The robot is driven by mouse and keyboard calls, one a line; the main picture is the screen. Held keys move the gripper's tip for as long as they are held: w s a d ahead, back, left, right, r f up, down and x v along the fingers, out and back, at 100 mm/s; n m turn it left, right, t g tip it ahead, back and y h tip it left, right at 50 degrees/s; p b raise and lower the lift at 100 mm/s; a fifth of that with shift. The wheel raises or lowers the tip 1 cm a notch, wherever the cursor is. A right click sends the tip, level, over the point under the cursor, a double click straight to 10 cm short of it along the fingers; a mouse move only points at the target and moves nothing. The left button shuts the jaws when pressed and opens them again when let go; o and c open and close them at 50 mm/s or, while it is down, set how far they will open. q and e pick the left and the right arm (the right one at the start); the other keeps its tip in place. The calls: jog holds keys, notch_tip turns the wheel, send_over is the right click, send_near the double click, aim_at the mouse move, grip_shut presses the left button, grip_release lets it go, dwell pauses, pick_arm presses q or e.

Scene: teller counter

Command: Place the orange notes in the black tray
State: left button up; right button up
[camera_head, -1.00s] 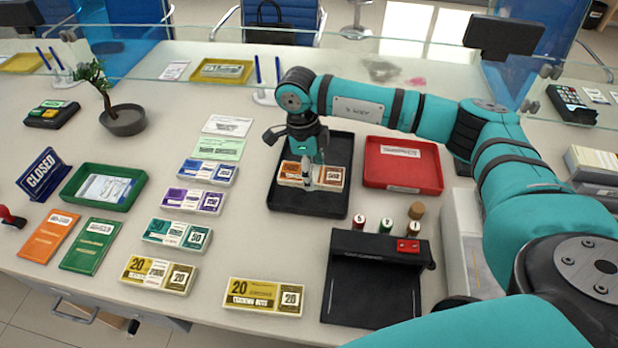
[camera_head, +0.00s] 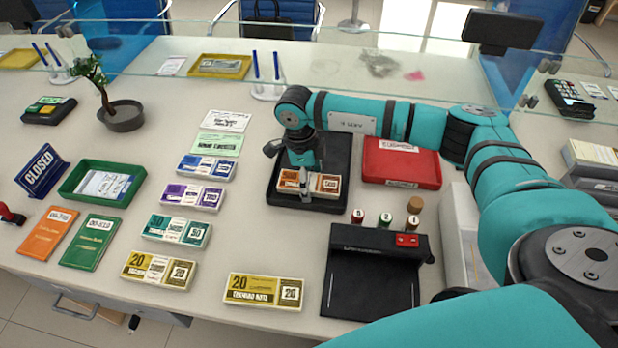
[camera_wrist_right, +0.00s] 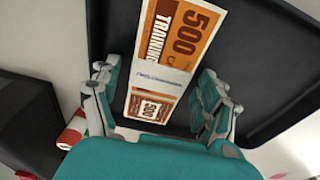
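The orange notes (camera_head: 325,184), a strapped bundle marked 500, lie in the front part of the black tray (camera_head: 283,197). My right gripper (camera_head: 305,192) points down over the bundle inside the tray. In the right wrist view the fingers of my right gripper (camera_wrist_right: 160,98) stand apart on either side of the orange notes (camera_wrist_right: 170,45), with a gap showing beside the bundle. In the head view my gripper hides the middle of the bundle. My left gripper is in neither view.
A red tray (camera_head: 402,184) stands just right of the black tray. Stamps (camera_head: 413,222) and a black device (camera_head: 370,285) are in front. Several other note bundles, such as the purple one (camera_head: 192,196), lie to the left. A glass screen stands behind.

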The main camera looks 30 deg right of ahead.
jog(key=shift+r, duration=0.1)
jog(key=shift+r, duration=0.25)
notch_tip(320, 180, up, 12)
jog(key=a+b, duration=0.1)
jog(key=shift+w+f, duration=0.2)
jog(key=shift+w, duration=0.25)
